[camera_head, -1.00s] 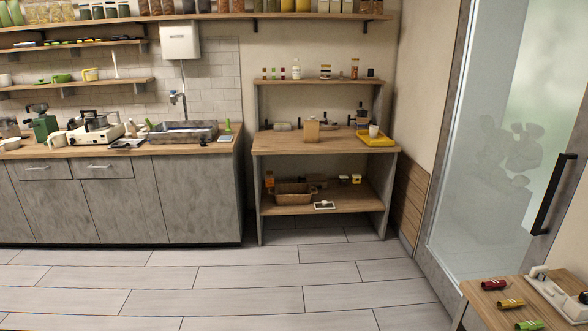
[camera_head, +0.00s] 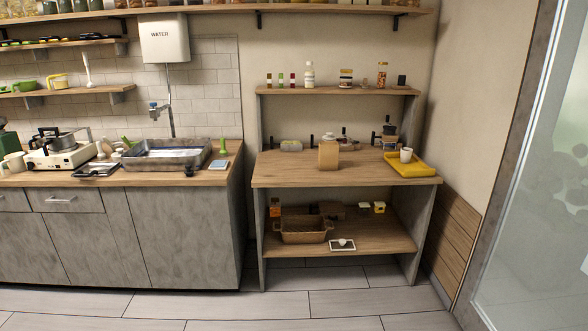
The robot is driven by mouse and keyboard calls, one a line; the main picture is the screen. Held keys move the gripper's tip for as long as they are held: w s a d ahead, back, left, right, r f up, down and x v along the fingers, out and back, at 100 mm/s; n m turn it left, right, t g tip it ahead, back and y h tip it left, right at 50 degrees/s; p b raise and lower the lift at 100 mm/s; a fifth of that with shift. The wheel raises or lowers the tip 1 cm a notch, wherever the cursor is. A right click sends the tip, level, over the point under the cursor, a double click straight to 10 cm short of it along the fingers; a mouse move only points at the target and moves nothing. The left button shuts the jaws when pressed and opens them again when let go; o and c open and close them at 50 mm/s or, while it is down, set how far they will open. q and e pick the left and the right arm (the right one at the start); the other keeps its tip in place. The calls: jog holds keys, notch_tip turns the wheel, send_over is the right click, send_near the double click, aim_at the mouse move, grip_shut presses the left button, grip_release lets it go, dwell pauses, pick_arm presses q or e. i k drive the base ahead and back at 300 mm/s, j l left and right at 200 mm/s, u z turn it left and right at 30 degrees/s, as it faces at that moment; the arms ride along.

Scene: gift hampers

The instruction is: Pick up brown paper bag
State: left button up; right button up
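A brown paper bag (camera_head: 329,153) stands upright on the wooden top of the shelf unit (camera_head: 290,176), near its middle. Its top looks narrower, with a lighter patch there. Nothing touches it that I can see. Neither of my grippers is in the head view.
A yellow tray (camera_head: 422,168) with a white cup (camera_head: 406,155) is right of the bag. Small jars stand behind it and on the shelf above. A brown basket (camera_head: 304,229) sits on the lower shelf. A sink counter (camera_head: 170,177) is at the left. The floor (camera_head: 230,309) in front is clear.

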aim_at(328, 151)
jog(key=i+l+u, duration=0.15)
jog(key=i, duration=1.55)
